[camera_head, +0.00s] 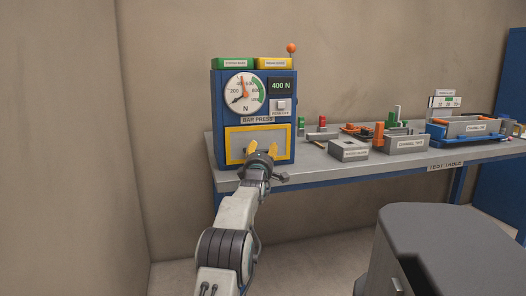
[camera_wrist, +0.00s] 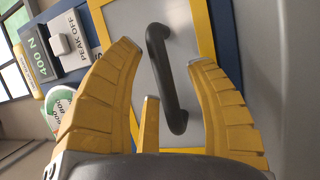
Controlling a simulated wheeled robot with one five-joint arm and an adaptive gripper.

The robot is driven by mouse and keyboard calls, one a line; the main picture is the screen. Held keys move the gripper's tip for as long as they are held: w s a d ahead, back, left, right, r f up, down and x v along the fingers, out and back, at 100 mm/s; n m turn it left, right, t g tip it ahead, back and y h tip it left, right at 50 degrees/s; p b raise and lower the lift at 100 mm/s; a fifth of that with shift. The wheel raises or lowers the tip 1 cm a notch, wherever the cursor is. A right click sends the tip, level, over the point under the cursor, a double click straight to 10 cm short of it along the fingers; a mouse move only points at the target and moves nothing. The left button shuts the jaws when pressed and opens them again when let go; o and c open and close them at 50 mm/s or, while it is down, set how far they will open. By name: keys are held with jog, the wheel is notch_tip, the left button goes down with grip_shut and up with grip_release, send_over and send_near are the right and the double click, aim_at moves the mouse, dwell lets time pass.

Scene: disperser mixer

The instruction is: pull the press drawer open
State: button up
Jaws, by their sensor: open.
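The blue bar press (camera_head: 217,115) stands at the left end of the test table. Its front carries a grey drawer panel (camera_head: 240,138) with a yellow frame, which looks shut. In the wrist view the drawer's dark bar handle (camera_wrist: 166,78) lies between the yellow fingers of my gripper (camera_wrist: 168,60). The fingers are spread, with a clear gap on either side of the handle. My gripper (camera_head: 262,150) is in front of the drawer in the head view and hides the handle there.
The press has a dial (camera_head: 244,92), a 400 N display (camera_head: 281,86) and a peak-off button (camera_head: 281,105). The grey table (camera_head: 330,170) holds a grey box (camera_head: 348,150), a channel tray (camera_head: 406,144) and small parts to the right. A dark grey cabinet (camera_head: 450,235) stands at the front right.

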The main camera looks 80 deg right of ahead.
jog(key=shift+o, duration=0.2)
grip_shut()
dwell(0.6)
